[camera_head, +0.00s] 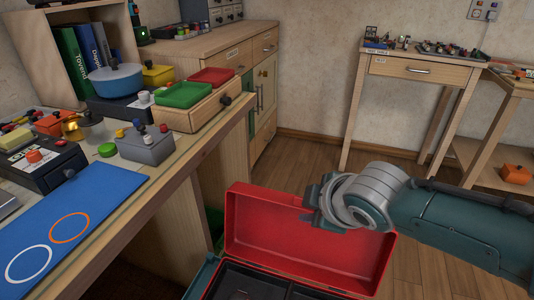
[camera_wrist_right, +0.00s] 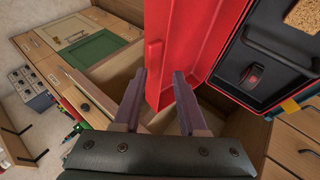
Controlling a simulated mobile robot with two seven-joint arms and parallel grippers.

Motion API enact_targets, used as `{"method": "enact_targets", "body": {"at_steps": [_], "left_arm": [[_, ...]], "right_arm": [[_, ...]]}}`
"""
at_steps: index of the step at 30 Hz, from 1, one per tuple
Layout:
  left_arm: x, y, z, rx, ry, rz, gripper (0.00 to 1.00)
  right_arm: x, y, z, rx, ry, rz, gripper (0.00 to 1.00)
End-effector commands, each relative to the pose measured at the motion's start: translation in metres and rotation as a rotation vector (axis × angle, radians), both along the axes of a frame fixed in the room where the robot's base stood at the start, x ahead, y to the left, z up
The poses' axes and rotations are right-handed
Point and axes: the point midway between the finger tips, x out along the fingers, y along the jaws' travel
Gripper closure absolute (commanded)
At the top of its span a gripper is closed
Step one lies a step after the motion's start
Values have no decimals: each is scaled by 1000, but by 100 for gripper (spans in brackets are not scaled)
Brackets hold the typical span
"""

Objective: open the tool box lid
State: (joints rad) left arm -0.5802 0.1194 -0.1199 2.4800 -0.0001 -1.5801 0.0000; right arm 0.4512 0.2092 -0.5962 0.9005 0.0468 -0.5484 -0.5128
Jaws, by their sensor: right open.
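The red tool box lid (camera_head: 305,235) stands raised, its inner side showing, in the head view's lower middle. The tool box's black inside (camera_head: 245,284) shows below it, cut off by the frame's bottom. In the right wrist view the lid (camera_wrist_right: 188,45) runs down between and beyond my fingertips, and the box's dark inside (camera_wrist_right: 285,62) is at upper right. My right gripper (camera_head: 318,205) is at the lid's upper right edge. Its fingers (camera_wrist_right: 161,76) are apart, with the lid's edge seen between them; contact cannot be told. My left gripper is out of view.
A wooden workbench (camera_head: 180,175) at left carries a blue mat (camera_head: 95,213), a blue pot (camera_head: 117,79), and green (camera_head: 183,95) and red (camera_head: 212,76) trays. A cabinet (camera_head: 262,85) stands behind. A small table (camera_head: 415,70) is at back right. Floor between is clear.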

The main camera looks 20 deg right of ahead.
Motion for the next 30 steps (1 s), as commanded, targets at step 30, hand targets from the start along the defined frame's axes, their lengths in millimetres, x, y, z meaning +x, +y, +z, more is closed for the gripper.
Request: {"method": "enact_targets", "body": {"at_steps": [30], "left_arm": [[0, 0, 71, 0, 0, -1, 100]], "right_arm": [[-66, -1, 74, 0, 0, 0, 59]]}}
